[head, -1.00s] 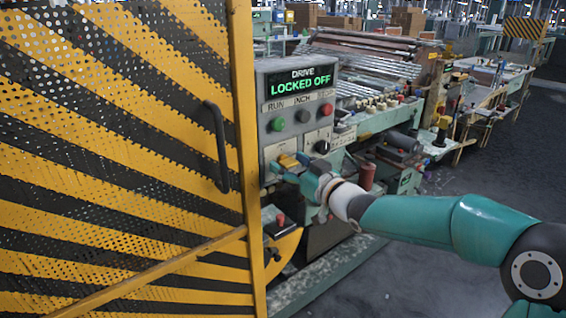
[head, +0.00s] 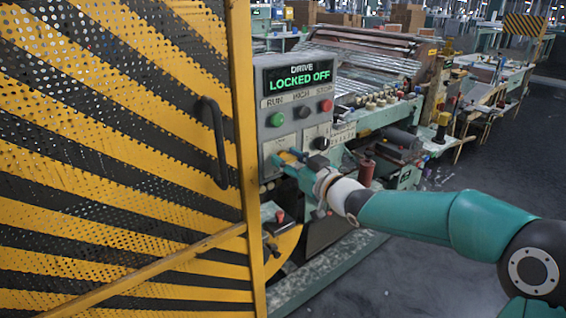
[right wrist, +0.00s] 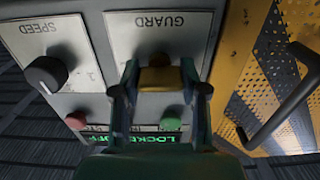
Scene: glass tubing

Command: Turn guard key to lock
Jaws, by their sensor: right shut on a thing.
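The control panel (head: 302,105) stands beside the striped guard door. Its display (head: 297,80) reads "DRIVE LOCKED OFF" in green. My right gripper (head: 288,160) is at the lower left of the panel. In the right wrist view, my right gripper (right wrist: 160,80) is shut on the yellow guard key (right wrist: 161,77), one finger on each side, in front of the white plate marked GUARD (right wrist: 160,30). The key's lower end and its slot are hidden by the gripper. My left gripper is not in view.
The yellow and black guard door (head: 120,140) with a black handle (head: 215,143) fills the left. A black speed knob (right wrist: 46,74) is beside the guard plate. Green button (head: 277,119) and red button (head: 326,105) sit above. A red cylinder (head: 366,172) is behind my wrist.

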